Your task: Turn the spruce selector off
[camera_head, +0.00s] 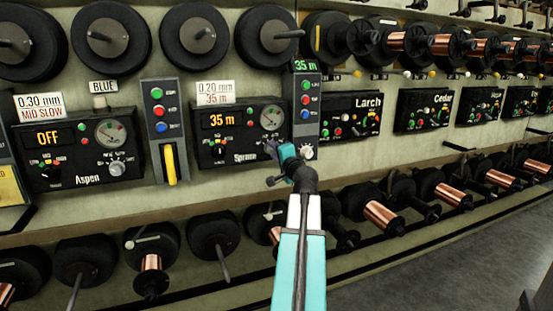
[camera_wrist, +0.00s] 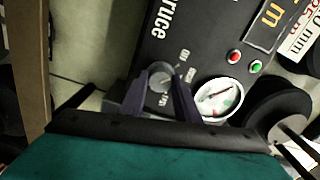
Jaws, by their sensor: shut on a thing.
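The Spruce panel (camera_head: 213,150) is a black box in the head view, with a lit display (camera_head: 220,120) reading 35 m and a round gauge (camera_head: 270,117). Its grey selector knob (camera_wrist: 158,80) shows in the wrist view, below the panel's name and beside the gauge (camera_wrist: 217,98).
The Aspen panel (camera_head: 80,155) at left reads OFF. A post (camera_head: 157,130) with a yellow lever stands between the panels; another post (camera_head: 306,105) with a 35 m display is close right of my gripper. Larch (camera_head: 350,117) lies beyond. Spools line the rows above and below.

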